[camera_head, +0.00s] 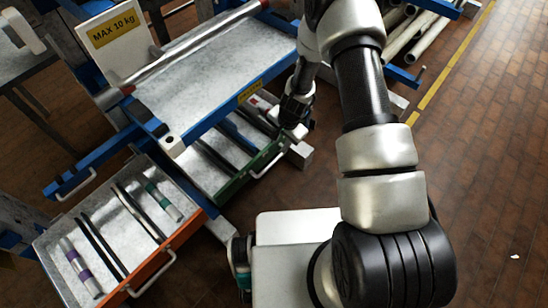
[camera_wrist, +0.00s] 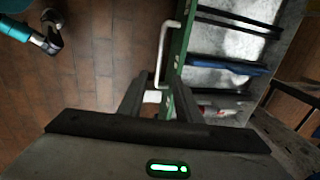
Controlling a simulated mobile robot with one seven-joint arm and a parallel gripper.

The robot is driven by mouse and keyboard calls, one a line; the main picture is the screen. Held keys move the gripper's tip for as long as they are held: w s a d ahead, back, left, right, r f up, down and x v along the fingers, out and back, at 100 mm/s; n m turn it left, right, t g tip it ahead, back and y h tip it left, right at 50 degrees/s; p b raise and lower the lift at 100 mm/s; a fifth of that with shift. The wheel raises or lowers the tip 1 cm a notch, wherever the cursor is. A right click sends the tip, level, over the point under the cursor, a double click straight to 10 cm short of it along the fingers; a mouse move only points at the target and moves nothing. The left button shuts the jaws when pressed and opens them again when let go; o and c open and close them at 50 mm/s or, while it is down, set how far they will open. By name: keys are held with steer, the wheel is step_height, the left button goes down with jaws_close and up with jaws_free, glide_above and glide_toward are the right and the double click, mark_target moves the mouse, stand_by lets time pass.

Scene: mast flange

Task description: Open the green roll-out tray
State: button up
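The green roll-out tray (camera_head: 232,186) stands partly out from under the workbench, with dark bars and a blue bar lying in it. Its pale bar handle (camera_head: 268,163) is on the green front. In the wrist view the green front (camera_wrist: 180,50) and the handle (camera_wrist: 162,48) run away from my gripper (camera_wrist: 158,92). The two fingers are apart, with the near end of the handle between them in the picture. I cannot tell whether they touch it. In the head view my gripper (camera_head: 292,125) is at the right end of the green front, its fingertips mostly hidden.
An orange-fronted tray (camera_head: 160,262) is out at the lower left, holding several tubes and bars. The metal bench top (camera_head: 210,85) with a blue frame lies above the green tray. Pipes (camera_head: 408,35) lie on a rack at the upper right. Brick floor at right is mostly clear.

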mark_target(273, 162)
steer(key=f+b, duration=0.1)
steer(key=f, duration=0.4)
steer(key=w+a+f+b, duration=0.1)
steer(key=f, duration=0.4)
steer(key=w+a+f+b, duration=0.1)
steer(key=f, duration=0.4)
steer(key=shift+w+a+f, duration=0.1)
steer(key=shift+a+f, duration=0.05)
steer(key=shift+f, duration=0.25)
jaws_close()
